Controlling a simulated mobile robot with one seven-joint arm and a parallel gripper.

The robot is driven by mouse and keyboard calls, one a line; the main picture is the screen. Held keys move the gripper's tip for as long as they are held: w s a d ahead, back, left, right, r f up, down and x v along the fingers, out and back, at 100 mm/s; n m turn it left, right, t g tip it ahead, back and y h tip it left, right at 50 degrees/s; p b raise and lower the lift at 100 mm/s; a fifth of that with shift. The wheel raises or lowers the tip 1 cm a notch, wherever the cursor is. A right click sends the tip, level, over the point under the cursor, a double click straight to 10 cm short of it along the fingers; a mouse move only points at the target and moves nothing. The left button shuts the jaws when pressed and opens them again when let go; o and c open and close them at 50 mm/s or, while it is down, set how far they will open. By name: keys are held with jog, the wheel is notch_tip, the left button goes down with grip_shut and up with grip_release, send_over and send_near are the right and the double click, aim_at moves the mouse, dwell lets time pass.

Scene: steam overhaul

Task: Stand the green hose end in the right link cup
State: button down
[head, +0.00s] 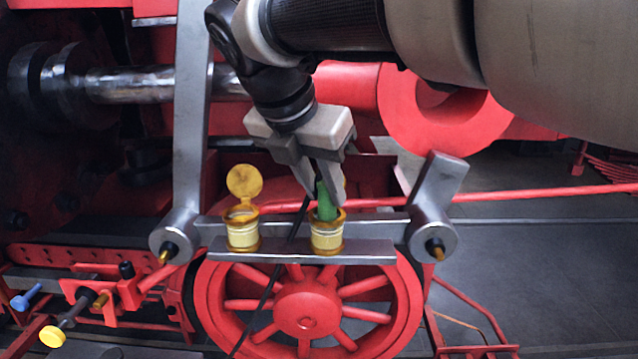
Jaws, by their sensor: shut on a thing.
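The green hose end (325,200) is upright between the fingers of my gripper (325,190). My gripper points down and is shut on it. The hose end's lower part is inside the mouth of the right link cup (327,238), a yellow cup with a brass-coloured rim. How deep it sits, and whether it touches the cup's bottom, is hidden by the cup wall. The right cup's lid is mostly hidden behind my gripper. The left link cup (242,236) stands on the same grey link bar (300,257) with its round lid raised.
A thin dark hose or cable (285,262) runs down in front of the bar between the cups. Grey levers flank the bar at left (190,130) and right (432,200). A red spoked wheel (308,308) is below. A red rod (540,194) crosses behind at right.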

jog(key=shift+f, duration=0.2)
jog(key=c, duration=1.3)
grip_release()
jog(key=shift+c, duration=0.2)
jog(key=p+v, duration=0.2)
jog(key=v, duration=1.4)
jog(key=s+d+f+m+y, duration=0.1)
jog(key=s+d+f+m, duration=0.3)
jog(key=d+f+m, duration=0.4)
jog(key=s+d+f+m+y, duration=0.2)
jog(key=s+d+f+m, duration=0.2)
jog(key=d+f+m, duration=0.5)
notch_tip(320, 180, down, 7)
jog(key=m, duration=1.2)
jog(key=shift+s+d+m+t, duration=0.25)
jog(key=shift+s+m+t, duration=0.05)
jog(key=shift+s+m, duration=0.1)
